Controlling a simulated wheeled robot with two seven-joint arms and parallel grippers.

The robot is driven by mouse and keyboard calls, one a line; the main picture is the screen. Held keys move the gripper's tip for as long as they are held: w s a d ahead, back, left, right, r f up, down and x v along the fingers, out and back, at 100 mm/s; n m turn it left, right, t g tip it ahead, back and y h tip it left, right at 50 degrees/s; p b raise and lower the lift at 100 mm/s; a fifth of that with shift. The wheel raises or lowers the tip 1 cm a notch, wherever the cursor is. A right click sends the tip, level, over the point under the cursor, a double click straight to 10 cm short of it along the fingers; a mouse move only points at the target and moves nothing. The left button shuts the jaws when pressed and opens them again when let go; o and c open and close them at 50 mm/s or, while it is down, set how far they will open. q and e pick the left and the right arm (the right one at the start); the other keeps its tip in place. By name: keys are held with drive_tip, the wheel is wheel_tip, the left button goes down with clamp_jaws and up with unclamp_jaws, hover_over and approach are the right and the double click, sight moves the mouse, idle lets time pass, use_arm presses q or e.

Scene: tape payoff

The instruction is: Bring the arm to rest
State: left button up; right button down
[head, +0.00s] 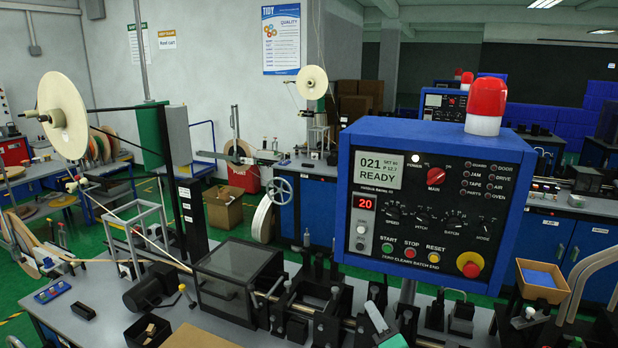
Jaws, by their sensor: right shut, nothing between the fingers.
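My right gripper (528,318) shows small and dark at the bottom right, below the blue control box. It is shut with nothing between its fingers, and part of it blends into the dark parts around it. My left gripper is not in view. The blue control box (518,170) stands upright at centre right, with a red beacon (486,100) on top. Its screen (380,170) reads 021 and READY, and a red display (365,203) shows 20.
A cardboard-coloured bin (541,286) with a blue inside stands at the right edge, near curved cream strips (592,268). A dark clear-sided box (237,262) and black machine parts fill the bench's middle. A cream tape reel (62,115) stands high at left. Bare grey bench (95,295) shows at lower left.

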drive_tip(key=s+d+f+m+g+h, duration=0.4)
drive_tip(key=s+d+f+m, duration=0.15)
drive_tip(key=f+m, duration=0.3)
drive_tip(key=s+d+f+m+g+h, duration=0.3)
drive_tip(key=s+d+f+m+h, duration=0.1)
drive_tip(key=s+f+m, duration=0.4)
drive_tip(key=s+f+m+g+y, duration=0.1)
drive_tip(key=s+f+m+g, duration=0.3)
drive_tip(key=s, duration=0.6)
drive_tip(key=s+f+m+g, duration=0.2)
drive_tip(key=s+m+g, duration=0.3)
drive_tip(key=s, duration=0.4)
wheel_tip(320, 180, down, 32)
drive_tip(key=g+b, duration=0.1)
drive_tip(key=b, duration=0.1)
use_arm(q)
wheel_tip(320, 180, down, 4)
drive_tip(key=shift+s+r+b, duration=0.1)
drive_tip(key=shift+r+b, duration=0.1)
drive_tip(key=shift+b, duration=0.65)
use_arm(e)
drive_tip(key=s+d+f, duration=0.2)
drive_tip(key=s+f, duration=0.8)
drive_tip(key=f, duration=0.1)
drive_tip(key=s+d+f+g, duration=0.1)
drive_tip(key=s+d+f, duration=0.1)
drive_tip(key=s+f, duration=0.7)
wheel_tip(320, 180, down, 3)
drive_tip(key=shift+s+r, duration=0.2)
drive_tip(key=shift+s, duration=0.2)
